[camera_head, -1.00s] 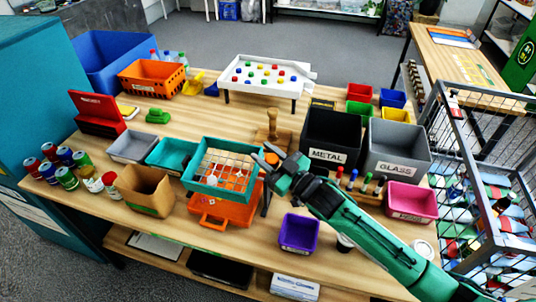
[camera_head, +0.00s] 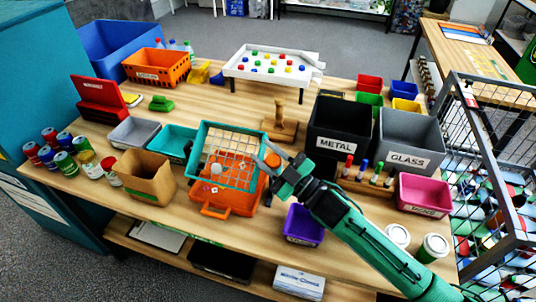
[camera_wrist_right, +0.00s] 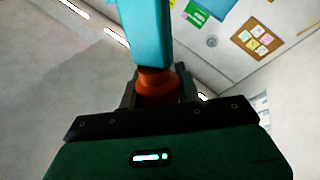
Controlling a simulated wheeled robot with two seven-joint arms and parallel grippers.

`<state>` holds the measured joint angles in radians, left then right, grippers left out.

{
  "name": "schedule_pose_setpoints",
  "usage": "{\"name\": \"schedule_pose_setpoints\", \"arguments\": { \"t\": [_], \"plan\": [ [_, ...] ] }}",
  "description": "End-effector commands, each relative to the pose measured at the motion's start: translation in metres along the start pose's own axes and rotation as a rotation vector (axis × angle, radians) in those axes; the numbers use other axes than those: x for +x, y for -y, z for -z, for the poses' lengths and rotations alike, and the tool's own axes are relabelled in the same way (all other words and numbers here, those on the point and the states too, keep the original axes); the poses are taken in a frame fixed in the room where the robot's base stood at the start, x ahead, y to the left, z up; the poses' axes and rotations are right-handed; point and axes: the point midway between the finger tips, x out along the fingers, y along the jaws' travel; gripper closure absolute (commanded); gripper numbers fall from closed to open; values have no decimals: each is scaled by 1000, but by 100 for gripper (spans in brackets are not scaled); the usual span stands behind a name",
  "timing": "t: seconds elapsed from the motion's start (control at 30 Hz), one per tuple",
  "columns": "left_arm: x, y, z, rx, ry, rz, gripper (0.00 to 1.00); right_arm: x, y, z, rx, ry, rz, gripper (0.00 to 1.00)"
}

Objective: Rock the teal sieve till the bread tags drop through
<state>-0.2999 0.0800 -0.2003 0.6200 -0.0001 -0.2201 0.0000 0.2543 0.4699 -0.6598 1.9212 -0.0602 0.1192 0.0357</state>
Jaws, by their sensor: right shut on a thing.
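The teal sieve (camera_head: 199,143) is a square frame with a wire mesh. It is tilted above an orange tray (camera_head: 214,211) on the table. Through or on the mesh I see a pale lump and small light pieces; I cannot tell which lie on the mesh and which in the tray. My right gripper (camera_head: 273,168) is at the sieve's right side, shut on its orange knob. The right wrist view shows the orange knob (camera_wrist_right: 157,84) between the fingers, with the teal frame (camera_wrist_right: 145,30) beyond. My left gripper is not in view.
A brown paper bag (camera_head: 147,179) and a teal bin (camera_head: 172,142) stand left of the sieve. A purple bin (camera_head: 303,226) is at the front, and a wooden stand with a peg (camera_head: 279,115) is behind. Black METAL (camera_head: 338,145) and grey GLASS (camera_head: 408,160) bins stand right.

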Motion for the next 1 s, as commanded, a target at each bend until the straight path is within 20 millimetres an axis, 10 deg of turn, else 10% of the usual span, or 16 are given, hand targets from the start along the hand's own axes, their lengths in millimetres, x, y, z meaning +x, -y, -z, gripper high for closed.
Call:
{"name": "schedule_pose_setpoints", "arguments": {
  "t": [0.63, 0.67, 0.73, 1.0],
  "plan": [
    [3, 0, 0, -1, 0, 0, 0, -1, 2, 0, -24, -11, 1, 100],
    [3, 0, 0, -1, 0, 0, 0, -1, 2, 0, -23, -11, 1, 61],
    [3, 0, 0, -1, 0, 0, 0, -1, 2, 0, -23, -11, 1, 47],
    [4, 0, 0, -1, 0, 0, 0, -2, 2, 0, -22, -11, 2, 45]
  ]
}}
